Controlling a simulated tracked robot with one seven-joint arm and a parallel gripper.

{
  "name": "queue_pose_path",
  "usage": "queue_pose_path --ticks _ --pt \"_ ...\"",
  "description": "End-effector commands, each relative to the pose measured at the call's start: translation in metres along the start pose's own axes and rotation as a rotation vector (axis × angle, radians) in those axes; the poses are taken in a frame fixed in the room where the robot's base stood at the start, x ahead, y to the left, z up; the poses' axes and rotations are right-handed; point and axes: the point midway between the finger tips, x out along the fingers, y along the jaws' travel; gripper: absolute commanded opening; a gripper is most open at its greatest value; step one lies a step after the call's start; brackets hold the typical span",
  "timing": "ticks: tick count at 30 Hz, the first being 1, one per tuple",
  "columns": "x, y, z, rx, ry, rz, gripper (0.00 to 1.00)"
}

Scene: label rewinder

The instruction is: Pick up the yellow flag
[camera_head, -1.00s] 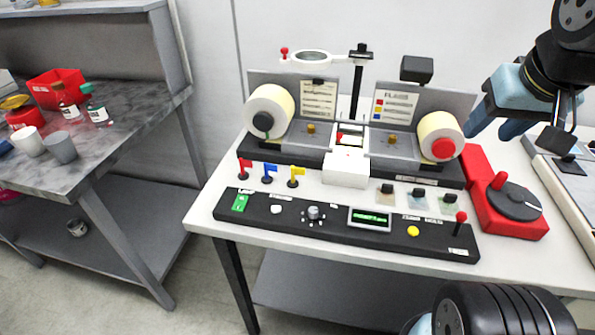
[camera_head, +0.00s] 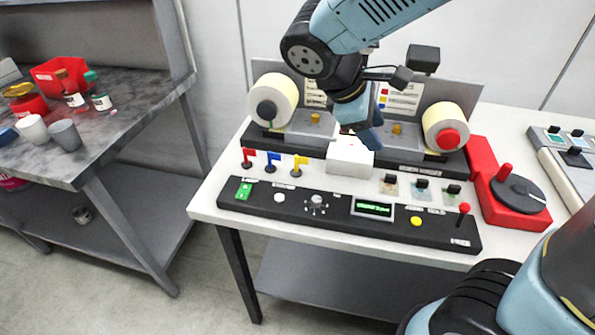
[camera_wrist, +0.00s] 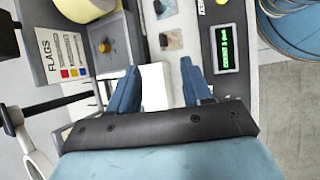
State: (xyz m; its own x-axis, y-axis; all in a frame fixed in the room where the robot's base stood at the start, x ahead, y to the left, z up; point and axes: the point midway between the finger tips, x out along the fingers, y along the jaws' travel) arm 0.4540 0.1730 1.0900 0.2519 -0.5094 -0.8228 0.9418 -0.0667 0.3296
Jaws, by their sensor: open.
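The yellow flag (camera_head: 300,161) stands upright on a small dark base, at the right end of a row with a red flag (camera_head: 247,155) and a blue flag (camera_head: 272,158). The row is on the white table in front of the rewinder's left roll. My gripper (camera_head: 362,132) is above the white box (camera_head: 349,155), to the right of the yellow flag and apart from it. In the wrist view my gripper (camera_wrist: 160,84) has its two blue fingers spread, with part of the white box (camera_wrist: 155,90) showing between them. No flag shows in the wrist view.
A black control panel (camera_head: 335,208) runs along the table's front. The left label roll (camera_head: 280,92) and right label roll (camera_head: 439,121) flank my gripper. A red turntable (camera_head: 512,205) is at the right. A grey workbench (camera_head: 100,145) stands at the left.

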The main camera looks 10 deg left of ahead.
Motion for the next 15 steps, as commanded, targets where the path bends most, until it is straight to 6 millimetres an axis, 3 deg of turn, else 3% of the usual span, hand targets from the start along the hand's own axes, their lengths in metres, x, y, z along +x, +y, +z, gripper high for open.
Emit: queue_pose_path --ticks 1,8,15 --pt "-0.004 -0.004 -0.018 -0.086 -0.03 0.036 0.49" --pt "-0.023 -0.028 -0.089 -0.438 -0.165 0.224 0.49" --pt "-0.047 -0.071 -0.162 -0.759 -0.301 0.449 0.49"
